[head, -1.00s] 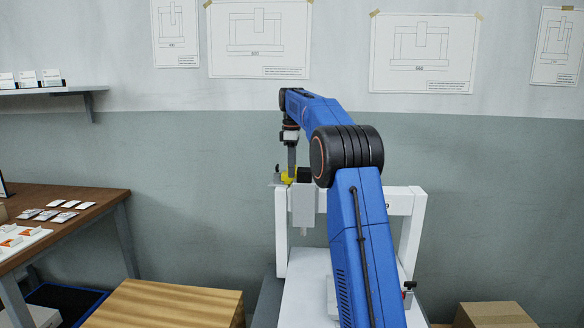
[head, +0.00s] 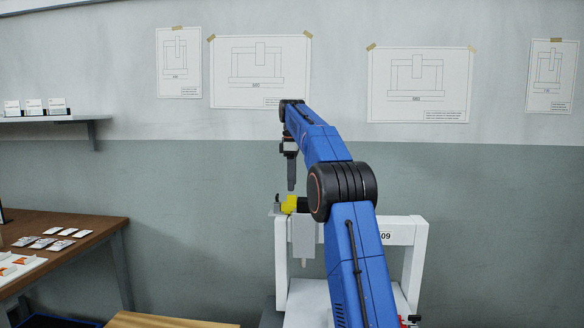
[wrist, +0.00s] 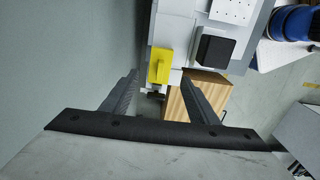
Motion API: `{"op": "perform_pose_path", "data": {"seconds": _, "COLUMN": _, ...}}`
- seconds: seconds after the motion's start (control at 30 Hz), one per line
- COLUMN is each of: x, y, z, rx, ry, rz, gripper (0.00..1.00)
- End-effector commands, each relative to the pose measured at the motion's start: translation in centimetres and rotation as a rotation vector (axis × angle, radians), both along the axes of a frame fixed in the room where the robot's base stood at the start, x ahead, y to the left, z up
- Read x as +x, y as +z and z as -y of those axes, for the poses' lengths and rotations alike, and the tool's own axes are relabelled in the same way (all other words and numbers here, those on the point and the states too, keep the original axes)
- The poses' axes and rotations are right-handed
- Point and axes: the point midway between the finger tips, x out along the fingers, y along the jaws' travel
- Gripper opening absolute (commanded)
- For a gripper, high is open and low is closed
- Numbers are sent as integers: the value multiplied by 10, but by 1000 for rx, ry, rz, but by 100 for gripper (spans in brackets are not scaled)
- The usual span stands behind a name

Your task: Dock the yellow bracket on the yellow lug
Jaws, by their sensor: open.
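The yellow part (head: 290,203) sits at the left end of the white gantry's (head: 281,265) crossbeam, beside a black block. It also shows in the wrist view as a yellow block (wrist: 159,65). I cannot tell bracket and lug apart in this yellow shape. My gripper (head: 291,188) points down just above it, fingers apart and empty.
The black block (wrist: 213,48) lies right of the yellow part in the wrist view. A grey tool body (head: 303,238) hangs from the beam's front. A wooden table (head: 85,222) with small packets stands at the left. The wall is behind; free air lies above the beam.

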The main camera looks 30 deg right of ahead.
Motion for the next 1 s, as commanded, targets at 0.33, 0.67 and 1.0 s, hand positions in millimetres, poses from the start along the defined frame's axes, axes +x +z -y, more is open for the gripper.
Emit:
{"op": "perform_pose_path", "data": {"seconds": 0.33, "x": 1, "y": 44, "z": 0, "rx": -1, "ry": 0, "rz": 3, "gripper": 54}}
{"op": "perform_pose_path", "data": {"seconds": 0.67, "x": 0, "y": 59, "z": 0, "rx": -1, "ry": 0, "rz": 3, "gripper": 54}}
{"op": "perform_pose_path", "data": {"seconds": 1.0, "x": -4, "y": 63, "z": -4, "rx": -2, "ry": -9, "rz": 7, "gripper": 54}}
